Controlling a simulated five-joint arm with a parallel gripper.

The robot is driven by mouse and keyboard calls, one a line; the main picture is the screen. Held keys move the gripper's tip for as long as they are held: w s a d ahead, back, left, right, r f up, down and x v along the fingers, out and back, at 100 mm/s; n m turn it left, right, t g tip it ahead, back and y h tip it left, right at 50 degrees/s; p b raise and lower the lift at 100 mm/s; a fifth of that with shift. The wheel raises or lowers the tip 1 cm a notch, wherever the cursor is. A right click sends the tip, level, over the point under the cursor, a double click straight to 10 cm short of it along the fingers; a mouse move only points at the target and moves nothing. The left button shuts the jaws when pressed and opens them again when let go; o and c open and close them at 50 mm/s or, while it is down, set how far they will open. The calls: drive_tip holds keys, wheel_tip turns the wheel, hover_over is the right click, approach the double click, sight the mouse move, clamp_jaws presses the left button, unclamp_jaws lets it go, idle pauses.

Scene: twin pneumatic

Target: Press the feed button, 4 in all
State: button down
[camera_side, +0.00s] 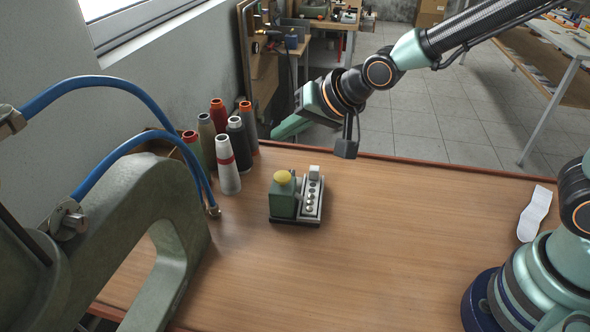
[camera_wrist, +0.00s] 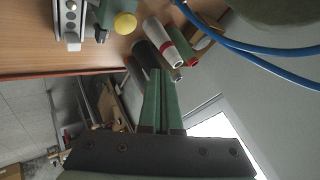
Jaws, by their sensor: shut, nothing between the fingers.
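A yellow domed button (camera_side: 282,177) tops a small green box (camera_side: 283,204) on the wooden table. The button also shows near the top of the wrist view (camera_wrist: 125,23). Beside the box stands a light grey strip (camera_side: 311,205) with a row of several round grey spots and a pale block at its far end; it shows in the wrist view (camera_wrist: 59,22) too. My gripper (camera_side: 274,136) is shut and empty, raised above and behind the box, apart from the button. Its green fingers (camera_wrist: 165,72) lie together in the wrist view.
Several thread cones (camera_side: 228,165) stand left of the box. A large green machine frame (camera_side: 150,215) with blue hoses (camera_side: 135,92) fills the left. A white cut piece (camera_side: 535,213) lies at the right. The table (camera_side: 400,240) between is clear.

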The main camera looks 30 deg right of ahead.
wheel_tip(320, 180, up, 2)
drive_tip(key=shift+r, duration=0.1)
approach(279, 174)
drive_tip(key=shift+w+a+f, duration=0.4)
drive_tip(key=shift+w+f, duration=0.05)
drive_tip(key=shift+w, duration=0.35)
drive_tip(key=shift+w+a+f, duration=0.35)
drive_tip(key=shift+w+f, duration=0.1)
drive_tip(key=shift+w, duration=0.35)
drive_tip(key=shift+w+a+f, duration=0.4)
drive_tip(key=shift+w+f, duration=0.05)
drive_tip(key=shift+w, duration=0.4)
idle(0.4)
drive_tip(key=shift+f, duration=0.4)
drive_tip(key=shift+f, duration=0.9)
idle(1.2)
drive_tip(key=shift+r, duration=1.3)
